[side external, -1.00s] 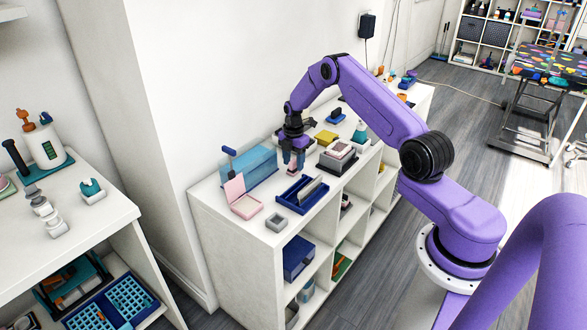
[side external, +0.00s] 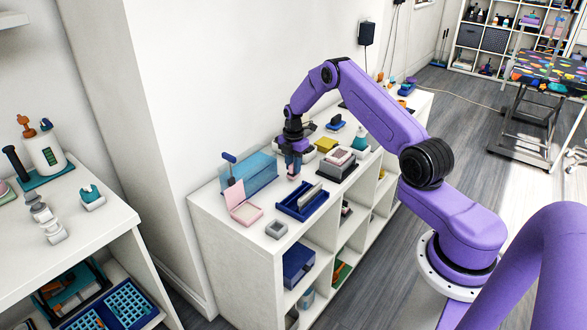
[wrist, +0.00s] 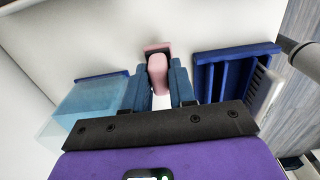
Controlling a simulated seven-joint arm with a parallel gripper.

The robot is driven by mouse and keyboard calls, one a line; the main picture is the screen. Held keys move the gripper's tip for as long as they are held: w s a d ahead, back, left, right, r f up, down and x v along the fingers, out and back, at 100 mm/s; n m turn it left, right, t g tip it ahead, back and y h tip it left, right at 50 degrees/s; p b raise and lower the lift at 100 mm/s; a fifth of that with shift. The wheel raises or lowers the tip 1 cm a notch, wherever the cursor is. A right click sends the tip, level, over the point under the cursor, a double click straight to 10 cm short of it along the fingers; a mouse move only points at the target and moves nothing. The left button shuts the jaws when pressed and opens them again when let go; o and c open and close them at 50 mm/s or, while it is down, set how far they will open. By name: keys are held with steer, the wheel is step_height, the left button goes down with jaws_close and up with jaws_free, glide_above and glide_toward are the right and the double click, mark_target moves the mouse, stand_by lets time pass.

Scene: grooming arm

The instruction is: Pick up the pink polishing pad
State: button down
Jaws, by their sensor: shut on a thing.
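The pink polishing pad (wrist: 158,74) is between my gripper's two blue fingers in the wrist view. It has a pink handle and a wider pink end with a dark strip. My gripper (wrist: 160,92) is shut on the handle. In the side view my gripper (side external: 294,165) points down over the white shelf top, between the clear blue box and the dark blue tray. Only a little pink of the pad (side external: 292,177) shows below the fingers there. I cannot tell whether the pad touches the shelf top.
A clear blue box (side external: 250,173) stands to the left and a slotted dark blue tray (side external: 302,202) to the right. An open pink case (side external: 243,208) and a small grey square box (side external: 277,229) sit nearer the front. A yellow block (side external: 326,144) lies behind.

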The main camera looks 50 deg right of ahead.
steer(key=s+a+r, duration=0.5)
steer(key=s+r, duration=0.6)
steer(key=s, duration=0.2)
steer(key=shift+r, duration=0.3)
steer(key=shift+a, duration=0.1)
steer(key=c, duration=1.7)
jaws_free()
steer(key=shift+c, duration=0.8)
steer(key=w+a+f, duration=0.2)
steer(key=w+a, duration=0.5)
steer(key=a, duration=0.2)
steer(key=w+a+f, duration=0.2)
steer(key=w+a, duration=0.4)
steer(key=a, duration=0.3)
steer(key=shift+a+f, duration=0.15)
steer(key=shift+f, duration=2.75)
steer(key=shift+f, duration=0.65)
